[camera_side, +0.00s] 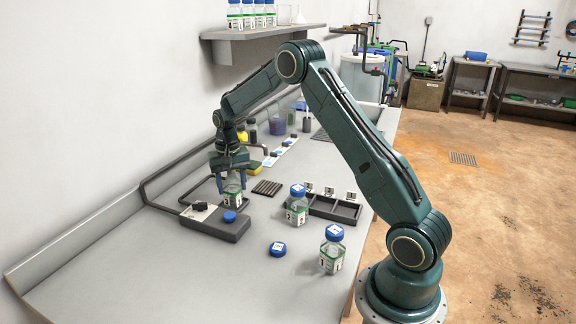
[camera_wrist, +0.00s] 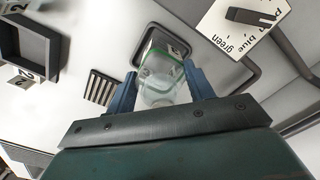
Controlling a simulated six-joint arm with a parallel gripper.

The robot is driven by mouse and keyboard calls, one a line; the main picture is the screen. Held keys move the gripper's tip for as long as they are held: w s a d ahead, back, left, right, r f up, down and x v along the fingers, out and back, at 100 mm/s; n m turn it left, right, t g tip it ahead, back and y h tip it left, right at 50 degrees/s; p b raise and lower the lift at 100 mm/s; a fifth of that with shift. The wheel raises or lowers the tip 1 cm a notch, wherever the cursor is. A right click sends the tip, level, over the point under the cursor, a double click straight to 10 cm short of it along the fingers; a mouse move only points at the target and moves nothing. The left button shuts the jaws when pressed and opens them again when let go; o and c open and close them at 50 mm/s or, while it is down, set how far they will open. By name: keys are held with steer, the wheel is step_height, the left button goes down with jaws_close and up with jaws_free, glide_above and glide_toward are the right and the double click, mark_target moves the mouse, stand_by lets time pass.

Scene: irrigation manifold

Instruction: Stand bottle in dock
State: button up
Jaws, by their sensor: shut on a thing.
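My gripper (camera_side: 230,166) is shut on a clear bottle (camera_side: 232,194) with a green-banded label. The bottle looks roughly upright, and its top is hidden by the fingers. In the wrist view the bottle (camera_wrist: 162,78) sits between the two blue fingers of my gripper (camera_wrist: 162,92), over a dark-rimmed recess (camera_wrist: 186,47). A low dark block (camera_side: 228,235), which may be the dock, lies at the bottle's foot with a blue knob or cap (camera_side: 229,216) on top. I cannot tell whether the bottle's base touches it.
A dial card (camera_wrist: 243,27) marked green and blue is beside the recess. A dark tray (camera_side: 345,213) with compartments has a blue-capped bottle (camera_side: 297,205) at its left end. Another capped bottle (camera_side: 332,250) and a loose blue cap (camera_side: 277,249) are in front. A slotted grate (camera_side: 267,187) is nearby.

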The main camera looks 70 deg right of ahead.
steer(key=shift+f, duration=0.15)
steer(key=o, duration=1)
steer(key=shift+c, duration=0.2)
step_height(320, 180, up, 11)
steer(key=shift+r, duration=0.7)
